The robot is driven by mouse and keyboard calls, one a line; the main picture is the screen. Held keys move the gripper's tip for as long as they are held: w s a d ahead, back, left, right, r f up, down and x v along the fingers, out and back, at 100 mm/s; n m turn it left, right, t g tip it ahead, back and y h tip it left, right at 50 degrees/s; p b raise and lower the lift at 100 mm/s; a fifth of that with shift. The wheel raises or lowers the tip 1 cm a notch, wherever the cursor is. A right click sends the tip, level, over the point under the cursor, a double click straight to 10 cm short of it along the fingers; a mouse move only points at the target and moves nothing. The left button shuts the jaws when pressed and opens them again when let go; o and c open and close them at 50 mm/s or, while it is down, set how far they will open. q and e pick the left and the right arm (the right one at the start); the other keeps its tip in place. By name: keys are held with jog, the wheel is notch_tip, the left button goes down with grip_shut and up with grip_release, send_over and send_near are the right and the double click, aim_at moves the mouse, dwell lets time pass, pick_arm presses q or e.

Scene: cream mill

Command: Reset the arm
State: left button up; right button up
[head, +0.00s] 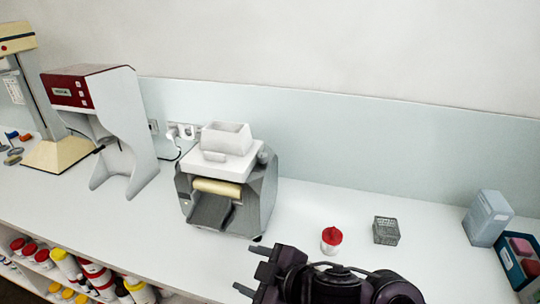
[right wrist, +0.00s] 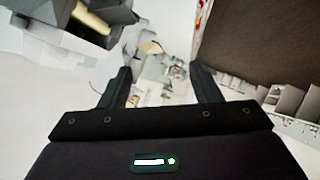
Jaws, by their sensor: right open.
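My right gripper (head: 251,270) shows at the bottom centre of the head view, at the front of the white counter, with its arm coming in from the lower right. Its two dark fingers point left and stand apart with nothing between them. In the right wrist view the same open gripper (right wrist: 163,75) shows empty fingers. The grey cream mill (head: 262,196), with a white hopper and a pale roller, stands on the counter beyond the gripper, apart from it. My left gripper is not in view.
A red-topped white jar (head: 331,240), a grey box (head: 386,230), a blue-grey container (head: 487,218) and a blue tray (head: 508,262) stand to the right. A red-and-white machine (head: 125,130) stands left. Several jars fill the shelf below (head: 210,301). Counter between the mill and jar is clear.

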jog(key=s+d+f+m+h, duration=0.1)
jog(key=d+f+m+h, duration=0.2)
jog(key=d+m, duration=0.3)
jog(key=d+f+m+h, duration=0.2)
jog(key=d+m+h, duration=0.15)
jog(key=d, duration=0.35)
jog(key=s+d+f+m+g+h, duration=0.3)
jog(key=s+d+f+m+g, duration=0.15)
jog(key=s+d+f, duration=0.5)
notch_tip(320, 180, down, 32)
jog(key=s+b, duration=0.2)
jog(key=b, duration=0.4)
jog(key=s+d+f+g+b, duration=0.1)
jog(key=s+d+f+b, duration=0.1)
jog(key=s+f, duration=0.8)
jog(key=s+d+f+g+b, duration=0.1)
jog(key=s+d+f+b, duration=0.1)
jog(key=s+f, duration=0.8)
notch_tip(320, 180, down, 6)
jog(key=shift+s+r+b, duration=0.15)
jog(key=shift+s+b, duration=0.25)
jog(key=shift+b, duration=0.25)
jog(key=shift+c, duration=0.4)
